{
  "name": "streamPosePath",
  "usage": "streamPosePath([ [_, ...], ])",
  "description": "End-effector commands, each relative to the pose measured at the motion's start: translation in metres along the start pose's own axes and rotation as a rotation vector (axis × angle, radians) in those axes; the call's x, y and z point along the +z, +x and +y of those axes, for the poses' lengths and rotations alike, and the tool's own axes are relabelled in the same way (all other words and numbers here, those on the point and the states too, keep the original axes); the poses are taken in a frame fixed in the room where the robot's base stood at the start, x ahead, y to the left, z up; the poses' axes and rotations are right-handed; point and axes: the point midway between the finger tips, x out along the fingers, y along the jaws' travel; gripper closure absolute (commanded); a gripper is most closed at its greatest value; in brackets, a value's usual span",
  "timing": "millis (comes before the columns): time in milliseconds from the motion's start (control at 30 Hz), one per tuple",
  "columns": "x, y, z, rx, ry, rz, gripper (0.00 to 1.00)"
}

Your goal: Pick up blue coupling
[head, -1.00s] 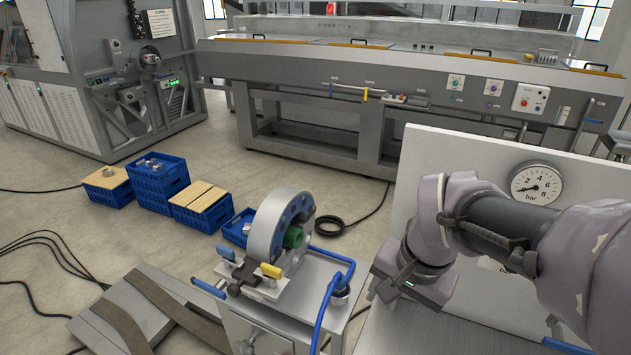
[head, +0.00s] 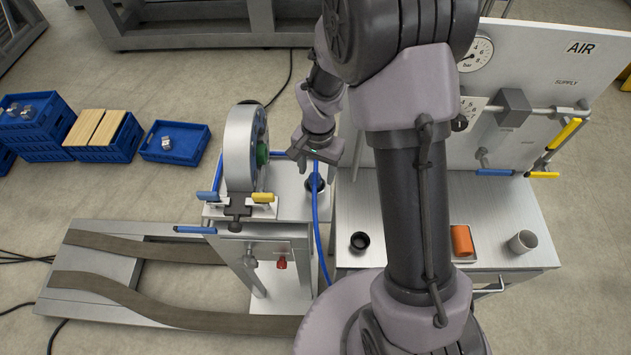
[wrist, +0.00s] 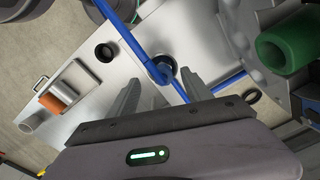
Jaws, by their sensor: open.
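A blue coupling (wrist: 160,71) sits at the end of the blue hose, over a dark round socket on the metal cabinet top. In the head view the hose (head: 317,200) runs down past the dark socket (head: 315,184), and the coupling itself is hard to make out. My gripper (head: 299,158) is above the cabinet top, beside the large ring fixture. In the wrist view my gripper (wrist: 158,93) is open and empty. The coupling shows beyond and between its two fingers; I cannot tell the exact distance.
The ring fixture (head: 240,150) with a green centre (head: 262,154) stands close left of my gripper. On the right bench are a black cup (head: 360,242), an orange cylinder (head: 462,240) and a grey cup (head: 522,242). Blue crates (head: 175,143) stand on the floor at left.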

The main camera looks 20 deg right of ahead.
Motion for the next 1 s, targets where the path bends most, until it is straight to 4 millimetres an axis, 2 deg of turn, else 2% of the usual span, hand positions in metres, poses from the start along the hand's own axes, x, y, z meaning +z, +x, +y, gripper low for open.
streamPosePath([
  [100, 0.0, 0.024, 0.0, 0.002, -0.001, -0.003, 0.42],
  [200, 0.0, 0.035, 0.0, 0.002, 0.0, -0.002, 0.42],
  [400, 0.0, 0.037, 0.0, 0.0, 0.0, 0.0, 0.42],
  [467, 0.0, 0.037, 0.0, 0.0, 0.0, 0.0, 0.5],
  [700, 0.0, 0.036, 0.0, 0.001, 0.0, 0.0, 0.97],
  [733, 0.0, 0.036, 0.0, 0.001, 0.0, 0.0, 1.0],
  [1000, 0.0, 0.036, -0.001, 0.0, 0.0, 0.0, 1.0],
])
